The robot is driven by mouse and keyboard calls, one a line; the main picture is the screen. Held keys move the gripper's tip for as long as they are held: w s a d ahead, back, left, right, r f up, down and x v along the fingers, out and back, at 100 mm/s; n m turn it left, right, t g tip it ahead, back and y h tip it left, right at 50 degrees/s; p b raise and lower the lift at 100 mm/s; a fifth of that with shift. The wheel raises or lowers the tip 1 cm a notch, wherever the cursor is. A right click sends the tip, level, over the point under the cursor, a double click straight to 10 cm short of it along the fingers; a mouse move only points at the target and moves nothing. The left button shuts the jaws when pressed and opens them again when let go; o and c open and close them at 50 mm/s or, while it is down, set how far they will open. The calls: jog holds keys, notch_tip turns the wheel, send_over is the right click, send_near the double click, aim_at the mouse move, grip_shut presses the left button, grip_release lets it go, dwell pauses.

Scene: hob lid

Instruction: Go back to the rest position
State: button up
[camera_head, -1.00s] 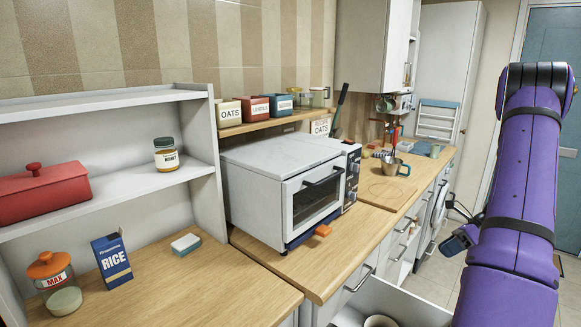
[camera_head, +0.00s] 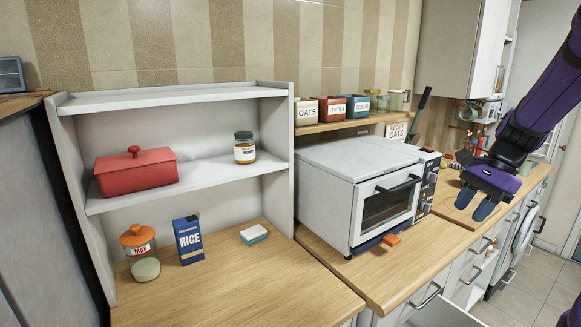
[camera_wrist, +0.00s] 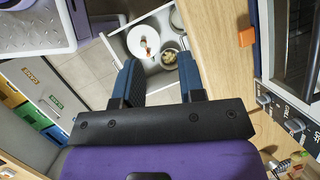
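My gripper (camera_head: 478,208) hangs at the right of the head view, fingers pointing down, in front of the counter and to the right of the white oven (camera_head: 345,200). In the wrist view my gripper (camera_wrist: 160,78) has its two blue fingers spread apart with nothing between them. Beyond the fingertips an open drawer (camera_wrist: 113,38) shows below. It holds a white round item (camera_wrist: 143,42) and a pot (camera_wrist: 172,57) with pale contents.
The wooden counter (camera_head: 330,262) runs along the drawer, with an orange block (camera_head: 392,240) in front of the oven. The open drawer (camera_head: 445,316) juts out at the bottom. A shelf unit (camera_head: 75,180) stands left. The tiled floor at right looks clear.

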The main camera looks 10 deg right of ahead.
jog(key=s+a+r+n+t+h, duration=0.2)
jog(key=s+a+r+n, duration=0.2)
jog(key=s+a+n, duration=0.3)
jog(key=s+a+r+n+t+h, duration=0.2)
jog(key=s+a+r+n, duration=0.3)
jog(key=s+a+n, duration=0.2)
jog(key=a+n, duration=0.2)
jog(key=a, duration=0.2)
jog(key=shift+s+a+t+h, duration=0.25)
jog(key=shift+s+t+h, duration=0.05)
jog(key=shift+s, duration=0.1)
